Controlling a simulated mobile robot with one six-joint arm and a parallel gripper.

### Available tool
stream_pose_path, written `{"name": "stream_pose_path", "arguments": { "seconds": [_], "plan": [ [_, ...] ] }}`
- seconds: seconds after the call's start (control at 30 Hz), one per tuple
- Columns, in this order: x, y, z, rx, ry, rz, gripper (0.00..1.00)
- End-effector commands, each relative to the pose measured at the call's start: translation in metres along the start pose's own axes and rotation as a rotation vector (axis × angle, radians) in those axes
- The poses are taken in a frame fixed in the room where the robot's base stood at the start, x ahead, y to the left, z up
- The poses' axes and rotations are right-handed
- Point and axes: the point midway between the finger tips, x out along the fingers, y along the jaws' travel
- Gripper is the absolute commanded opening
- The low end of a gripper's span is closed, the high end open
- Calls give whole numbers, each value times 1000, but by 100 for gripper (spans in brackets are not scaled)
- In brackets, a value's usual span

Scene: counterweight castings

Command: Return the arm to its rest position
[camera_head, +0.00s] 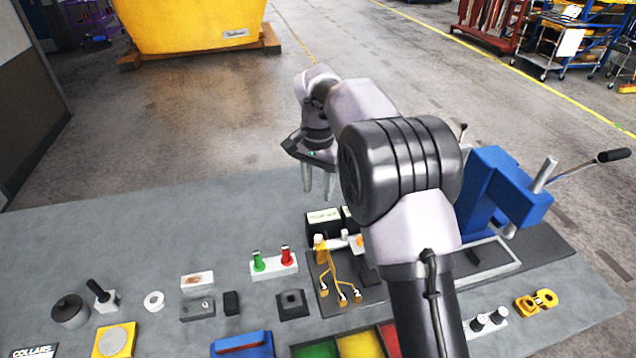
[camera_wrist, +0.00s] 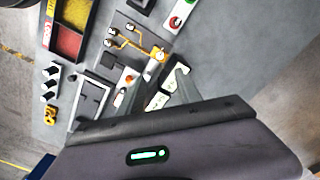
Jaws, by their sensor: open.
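My gripper (camera_head: 318,183) hangs in the air with its fingers pointing down, near the far edge of the grey table (camera_head: 160,225). Its two fingers are apart with nothing visible between them. My arm reaches up from the front of the table and bends over toward the back. In the wrist view the dark gripper body fills the lower part, and the table lies beyond it. My arm hides part of the black fixture plate (camera_head: 330,299) with its yellow branching piece (camera_head: 334,277).
A blue press with a lever (camera_head: 505,190) stands close to the right of my arm. Green and red pegs sit in a white block (camera_head: 273,263). Coloured bins (camera_head: 360,346) are at the front, and a dark round casting (camera_head: 69,309) at left. The table's back left is clear.

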Motion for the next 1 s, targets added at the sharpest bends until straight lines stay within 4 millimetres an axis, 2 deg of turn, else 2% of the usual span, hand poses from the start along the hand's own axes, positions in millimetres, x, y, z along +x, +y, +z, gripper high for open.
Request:
{"name": "stream_pose_path", "arguments": {
  "seconds": [0.4,0.47,0.53,0.63,0.7,0.77,0.87,0.9,1.0],
  "plan": [
    [0,1,0,-1,1,-2,41],
    [-6,7,4,-8,8,-16,41],
    [-20,23,15,-28,27,-52,41],
    [-41,64,48,-75,73,-128,41],
    [-48,96,78,-110,112,-183,41],
    [-47,125,107,-137,150,-226,41],
    [-28,170,156,-176,218,-294,41],
    [-16,186,174,-189,247,-318,41],
    [15,216,211,-216,308,-362,41]
  ]
}}
